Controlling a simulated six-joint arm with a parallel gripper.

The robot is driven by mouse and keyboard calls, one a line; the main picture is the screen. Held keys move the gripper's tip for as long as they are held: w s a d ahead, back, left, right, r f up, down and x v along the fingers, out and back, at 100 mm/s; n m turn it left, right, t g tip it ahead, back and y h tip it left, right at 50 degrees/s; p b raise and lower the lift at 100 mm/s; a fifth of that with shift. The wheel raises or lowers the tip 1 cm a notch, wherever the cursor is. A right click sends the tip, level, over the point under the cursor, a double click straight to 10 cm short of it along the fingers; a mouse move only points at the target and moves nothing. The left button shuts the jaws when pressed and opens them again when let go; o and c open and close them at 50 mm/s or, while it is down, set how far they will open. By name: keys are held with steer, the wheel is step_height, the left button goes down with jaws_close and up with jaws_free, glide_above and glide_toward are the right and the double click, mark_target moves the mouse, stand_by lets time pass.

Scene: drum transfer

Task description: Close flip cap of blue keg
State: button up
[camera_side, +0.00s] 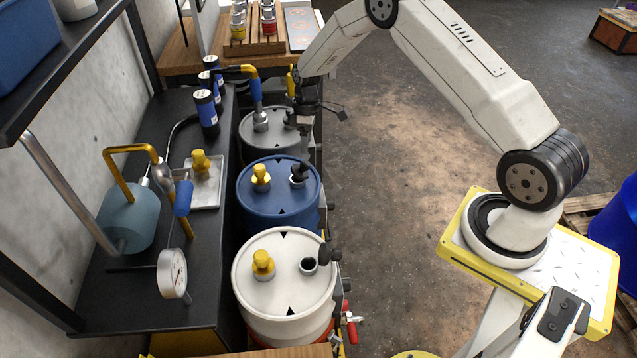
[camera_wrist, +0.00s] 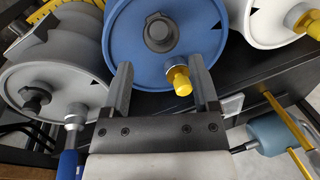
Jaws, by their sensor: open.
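The blue keg (camera_side: 273,203) stands between the grey and white drums. Its dark flip cap (camera_side: 299,172) is at the right of its lid, with a grey neck partly visible below. In the wrist view this flip cap (camera_wrist: 158,32) looks like a round dark disc over the neck; I cannot tell whether it is fully pressed shut. A yellow cap (camera_side: 261,177) is on the same lid. My gripper (camera_wrist: 161,64) is open and empty, its fingers apart over the blue keg's near edge in the wrist view, not touching the flip cap. Its fingertips are unclear in the side view.
The grey drum (camera_side: 259,142) behind holds a nozzle (camera_side: 261,118) on its lid. The white drum (camera_side: 270,290) in front has its dark flip cap (camera_side: 330,252) swung open. A black bench (camera_side: 225,255) with bottles and a pump lies left. Open floor is right.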

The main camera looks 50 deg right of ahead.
mark_target(306, 162)
steer(key=shift+f, duration=0.1)
steer(key=shift+s+a+f, duration=0.15)
steer(key=shift+a+f, duration=0.05)
steer(key=shift+f, duration=1.05)
steer(key=shift+s+a+f, duration=0.1)
steer(key=shift+a+f, duration=0.15)
steer(key=shift+f, duration=0.95)
steer(key=shift+s+a+f, duration=0.15)
steer(key=shift+a+f, duration=0.05)
steer(key=shift+f, duration=1.05)
jaws_close()
